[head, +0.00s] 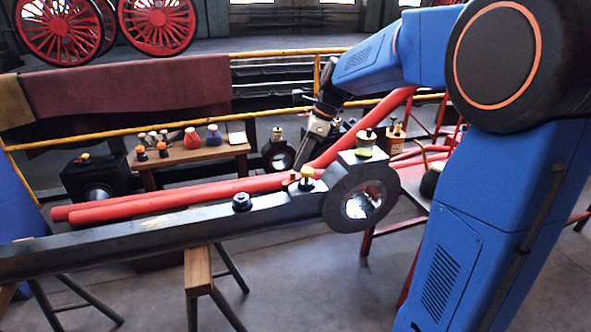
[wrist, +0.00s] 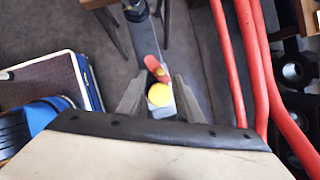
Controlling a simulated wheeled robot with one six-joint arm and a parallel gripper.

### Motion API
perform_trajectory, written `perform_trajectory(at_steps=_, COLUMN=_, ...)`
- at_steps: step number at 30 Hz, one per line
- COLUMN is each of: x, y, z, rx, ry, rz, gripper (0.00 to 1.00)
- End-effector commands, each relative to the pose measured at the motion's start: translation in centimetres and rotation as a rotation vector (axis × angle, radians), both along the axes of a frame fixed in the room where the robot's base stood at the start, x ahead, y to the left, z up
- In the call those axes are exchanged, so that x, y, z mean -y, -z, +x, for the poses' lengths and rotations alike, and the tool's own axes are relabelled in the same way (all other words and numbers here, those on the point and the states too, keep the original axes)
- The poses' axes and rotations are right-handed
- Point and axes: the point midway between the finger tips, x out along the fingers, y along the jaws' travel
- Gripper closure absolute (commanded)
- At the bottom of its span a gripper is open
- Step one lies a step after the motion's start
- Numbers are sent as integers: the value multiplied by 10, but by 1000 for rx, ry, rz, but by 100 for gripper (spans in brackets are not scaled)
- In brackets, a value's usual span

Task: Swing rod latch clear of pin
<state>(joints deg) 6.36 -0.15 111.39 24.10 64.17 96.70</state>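A long dark steel rod (head: 150,240) runs across the head view to a ring-shaped end (head: 340,208) at right. A yellow-topped knob (head: 307,172) stands on the rod near that ring. In the wrist view the round yellow knob top (wrist: 159,95) shows between my fingers, with a red latch piece (wrist: 151,63) and a small brass-coloured pin (wrist: 160,72) just beyond it on the rod. My gripper (head: 298,167) points down at the rod beside the knob. In the wrist view my gripper (wrist: 160,80) is open, its fingers on either side of the knob, with gaps visible.
A black knob (head: 241,202) sits farther left on the rod. Red pipes (head: 150,203) run behind it, close to my gripper. A yellow-topped cup (head: 366,143) stands on the ring end. A bench (head: 190,154) with small bottles stands behind.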

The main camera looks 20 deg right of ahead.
Motion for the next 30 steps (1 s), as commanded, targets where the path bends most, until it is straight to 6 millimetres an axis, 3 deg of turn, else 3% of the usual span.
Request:
perform_trajectory(at_steps=9, x=-14, y=35, z=5, rx=-1, ry=0, rz=-1, gripper=67)
perform_trajectory(at_steps=21, x=-15, y=40, z=6, rx=0, ry=0, rz=-1, gripper=67)
perform_trajectory(at_steps=25, x=-15, y=40, z=6, rx=0, ry=0, rz=-1, gripper=98)
perform_trajectory(at_steps=30, x=-15, y=40, z=6, rx=0, ry=0, rz=-1, gripper=100)
